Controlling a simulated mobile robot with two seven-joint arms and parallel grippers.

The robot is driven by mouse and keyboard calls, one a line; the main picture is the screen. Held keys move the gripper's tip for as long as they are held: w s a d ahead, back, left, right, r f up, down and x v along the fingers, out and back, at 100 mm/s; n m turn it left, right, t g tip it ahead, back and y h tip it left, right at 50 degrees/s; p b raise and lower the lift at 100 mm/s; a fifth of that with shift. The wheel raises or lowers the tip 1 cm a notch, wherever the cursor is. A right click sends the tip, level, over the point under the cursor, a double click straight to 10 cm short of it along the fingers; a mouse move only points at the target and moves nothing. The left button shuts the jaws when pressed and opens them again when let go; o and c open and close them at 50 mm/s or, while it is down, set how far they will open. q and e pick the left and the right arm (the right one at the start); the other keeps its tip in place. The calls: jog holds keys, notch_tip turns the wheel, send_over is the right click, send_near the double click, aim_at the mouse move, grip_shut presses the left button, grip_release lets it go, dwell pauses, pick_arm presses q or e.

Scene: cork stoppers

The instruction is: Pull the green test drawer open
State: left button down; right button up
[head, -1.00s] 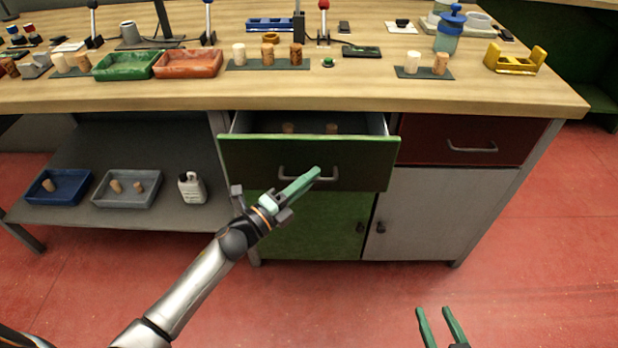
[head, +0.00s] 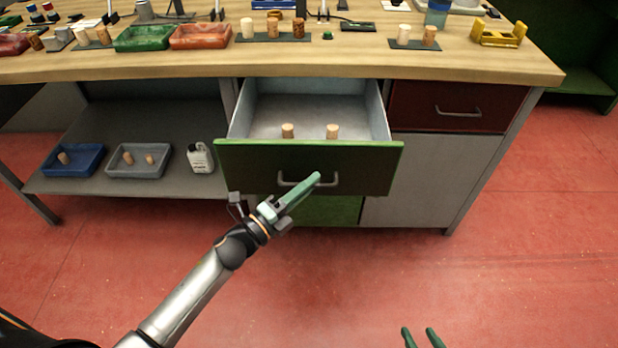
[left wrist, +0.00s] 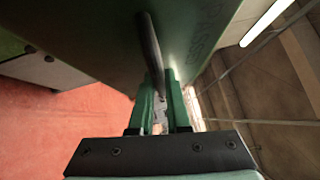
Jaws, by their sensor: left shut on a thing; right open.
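The green test drawer (head: 240,165) stands well open under the bench top in the head view. Its pale inside shows, with two cork stoppers (head: 288,131) (head: 332,131) standing in it. My left gripper (head: 316,178) is at the front of the drawer, shut on its grey bar handle (head: 283,178). In the left wrist view the handle (left wrist: 150,45) runs between the green fingers (left wrist: 159,92) in front of the green drawer face (left wrist: 90,40). My right gripper (head: 420,338) is open and empty, low over the floor at the bottom edge.
A closed red drawer (head: 415,105) is to the right, above a grey cabinet door (head: 420,170). The lower shelf holds a blue tray (head: 88,172), a grey tray (head: 125,172) and a white bottle (head: 198,160). The red floor (head: 500,270) in front is clear.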

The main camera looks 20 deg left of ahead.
pick_arm(q)
jog(key=shift+s, duration=0.2)
pick_arm(e)
jog(key=shift+s+f, duration=0.25)
jog(key=shift+s, duration=0.15)
pick_arm(q)
jog(key=c, duration=0.9)
grip_release()
pick_arm(e)
jog(key=shift+w+r, duration=0.2)
jog(key=shift+w, duration=0.05)
pick_arm(q)
jog(key=v, duration=1.2)
jog(key=shift+s+a, duration=0.15)
jog(key=shift+s, duration=0.05)
pick_arm(e)
jog(key=shift+s+f, duration=0.4)
jog(key=shift+s, duration=0.05)
jog(key=shift+w+r, duration=0.1)
jog(key=shift+r, duration=0.05)
